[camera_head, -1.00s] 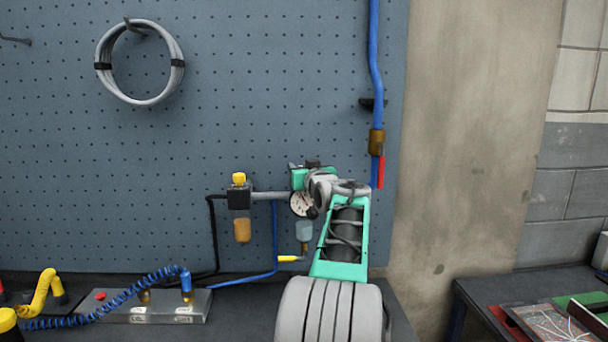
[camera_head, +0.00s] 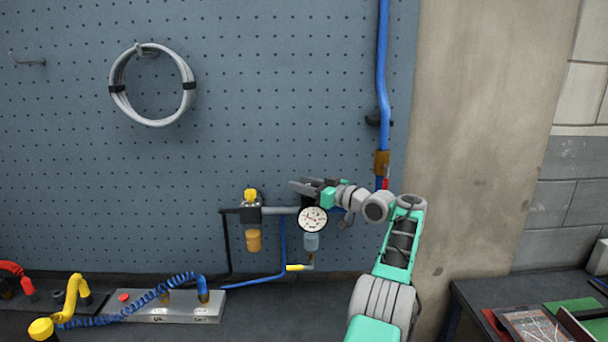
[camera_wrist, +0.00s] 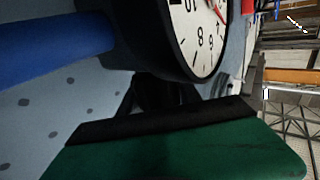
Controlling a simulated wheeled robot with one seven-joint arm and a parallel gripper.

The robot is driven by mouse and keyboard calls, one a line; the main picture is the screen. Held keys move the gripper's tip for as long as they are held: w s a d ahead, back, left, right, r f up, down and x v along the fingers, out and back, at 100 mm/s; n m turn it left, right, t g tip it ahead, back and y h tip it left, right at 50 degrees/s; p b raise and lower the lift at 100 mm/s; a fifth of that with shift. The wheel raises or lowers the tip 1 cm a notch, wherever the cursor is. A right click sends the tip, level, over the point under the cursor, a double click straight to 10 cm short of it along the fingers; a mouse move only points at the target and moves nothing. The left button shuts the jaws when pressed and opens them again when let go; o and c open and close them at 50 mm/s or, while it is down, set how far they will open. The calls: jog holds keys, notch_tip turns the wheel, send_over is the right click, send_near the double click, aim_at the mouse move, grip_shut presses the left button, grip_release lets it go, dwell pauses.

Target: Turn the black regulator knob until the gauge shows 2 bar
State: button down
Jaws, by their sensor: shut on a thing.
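The round white gauge (camera_head: 312,218) sits on the regulator assembly on the pegboard, its face now clear of my arm. Its needle is too small to read in the head view. My gripper (camera_head: 306,186) is just above the gauge, reaching in from the right, shut on the black regulator knob (camera_wrist: 158,92). The knob is mostly hidden by my fingers; a dark part of it shows in the wrist view, between the dial and a black finger pad.
A filter unit with a yellow top (camera_head: 250,196) is left of the gauge. A blue pipe (camera_head: 383,75) with a brass fitting runs down at the right. A metal manifold (camera_head: 180,310) and coiled blue hose (camera_head: 130,302) lie on the bench.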

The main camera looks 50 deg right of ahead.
jog(key=shift+r+y+p, duration=0.25)
jog(key=shift+y+p, duration=0.05)
jog(key=shift+f+n, duration=0.15)
jog(key=shift+n, duration=0.15)
jog(key=shift+f, duration=0.2)
jog(key=shift+f, duration=0.25)
jog(key=c, duration=1)
grip_release()
jog(key=shift+s, duration=0.2)
jog(key=shift+c, duration=0.2)
jog(key=shift+o, duration=1)
jog(key=shift+w+a+r, duration=0.1)
jog(key=shift+w+a, duration=0.05)
